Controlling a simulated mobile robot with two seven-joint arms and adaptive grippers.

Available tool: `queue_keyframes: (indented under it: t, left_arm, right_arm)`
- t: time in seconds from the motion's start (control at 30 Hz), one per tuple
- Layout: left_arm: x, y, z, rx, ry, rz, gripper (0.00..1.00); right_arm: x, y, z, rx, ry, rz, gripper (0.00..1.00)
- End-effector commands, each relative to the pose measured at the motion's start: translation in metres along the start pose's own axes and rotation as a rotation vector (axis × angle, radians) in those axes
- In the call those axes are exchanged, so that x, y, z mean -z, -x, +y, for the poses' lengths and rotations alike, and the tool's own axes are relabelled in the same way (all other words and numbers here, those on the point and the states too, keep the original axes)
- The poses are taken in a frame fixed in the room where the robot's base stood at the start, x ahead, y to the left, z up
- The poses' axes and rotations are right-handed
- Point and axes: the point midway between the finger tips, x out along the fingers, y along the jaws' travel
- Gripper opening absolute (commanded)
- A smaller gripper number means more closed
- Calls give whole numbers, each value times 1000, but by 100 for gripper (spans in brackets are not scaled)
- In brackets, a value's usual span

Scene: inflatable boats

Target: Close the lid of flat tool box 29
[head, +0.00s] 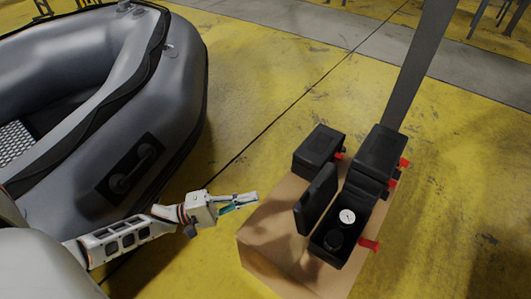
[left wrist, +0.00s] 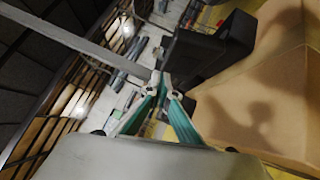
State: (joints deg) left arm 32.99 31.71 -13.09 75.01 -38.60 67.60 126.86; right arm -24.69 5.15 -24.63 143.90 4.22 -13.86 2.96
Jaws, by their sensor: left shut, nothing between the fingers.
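The open black tool box (head: 355,247) stands on a cardboard box, with a white-faced gauge (head: 347,216) and a black round part (head: 335,240) inside. I take it for flat tool box 29; no number is readable. Its lid (head: 317,200) stands nearly upright on the left side. My left gripper (head: 256,197) is shut and empty, left of the lid and apart from it. In the left wrist view, its fingertips (left wrist: 160,80) meet, and a dark shape, likely the lid (left wrist: 192,55), is beyond them. My right gripper is not in view.
The cardboard box (head: 262,262) carries other closed black boxes: one at the back left (head: 320,146) and one behind the open box (head: 374,155). Red latches (head: 369,245) stick out on the right. A grey inflatable boat (head: 185,90) lies left. Yellow floor (head: 440,200) is free at right.

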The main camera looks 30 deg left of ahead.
Motion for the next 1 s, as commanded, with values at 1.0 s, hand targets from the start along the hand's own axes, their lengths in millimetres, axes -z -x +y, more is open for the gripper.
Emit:
queue_keyframes:
  t: [1.0]
  left_arm:
    - [-28,-114,0,0,-4,3,0]
  right_arm:
    - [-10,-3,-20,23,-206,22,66]
